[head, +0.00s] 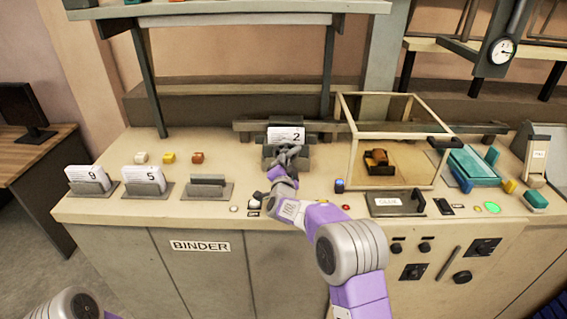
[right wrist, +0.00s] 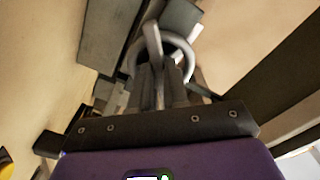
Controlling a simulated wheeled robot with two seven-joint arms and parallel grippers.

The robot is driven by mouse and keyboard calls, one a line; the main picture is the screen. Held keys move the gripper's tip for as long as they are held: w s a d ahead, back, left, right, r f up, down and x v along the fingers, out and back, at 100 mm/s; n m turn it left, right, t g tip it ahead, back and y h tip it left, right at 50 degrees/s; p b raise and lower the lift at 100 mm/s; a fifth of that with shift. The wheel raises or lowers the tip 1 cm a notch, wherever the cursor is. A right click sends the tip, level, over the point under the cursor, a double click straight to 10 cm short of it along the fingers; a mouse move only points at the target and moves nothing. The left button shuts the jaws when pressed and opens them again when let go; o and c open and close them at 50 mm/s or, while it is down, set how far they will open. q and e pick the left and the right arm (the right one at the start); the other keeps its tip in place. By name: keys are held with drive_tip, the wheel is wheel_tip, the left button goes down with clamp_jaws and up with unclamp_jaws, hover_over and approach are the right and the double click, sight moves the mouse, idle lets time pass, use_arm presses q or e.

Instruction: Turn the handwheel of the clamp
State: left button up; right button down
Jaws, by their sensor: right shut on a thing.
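The clamp (head: 270,153) is a dark block at the back middle of the bench, with a white card stack marked 2 (head: 285,135) standing in its top. Its grey handwheel (head: 297,152) faces me in the head view, partly hidden by my right gripper (head: 286,162). In the right wrist view the handwheel's pale ring (right wrist: 188,50) shows just beyond the right gripper's fingers (right wrist: 161,80). The right gripper is shut on the handwheel; the exact contact is hard to make out. Only part of my left arm shows at the lower left; its gripper is out of view.
Holders with cards 9 (head: 91,177) and 5 (head: 144,179) and an empty holder (head: 207,186) stand to the left. A glass-sided case (head: 392,138) stands close on the right. A glue tray (head: 395,203) lies in front of it. A shelf (head: 230,8) hangs above.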

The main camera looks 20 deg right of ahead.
idle(0.4)
drive_tip(key=c, duration=1.1)
unclamp_jaws()
drive_tip(key=v, duration=0.7)
drive_tip(key=shift+s+a, duration=0.15)
drive_tip(key=shift+s, duration=0.15)
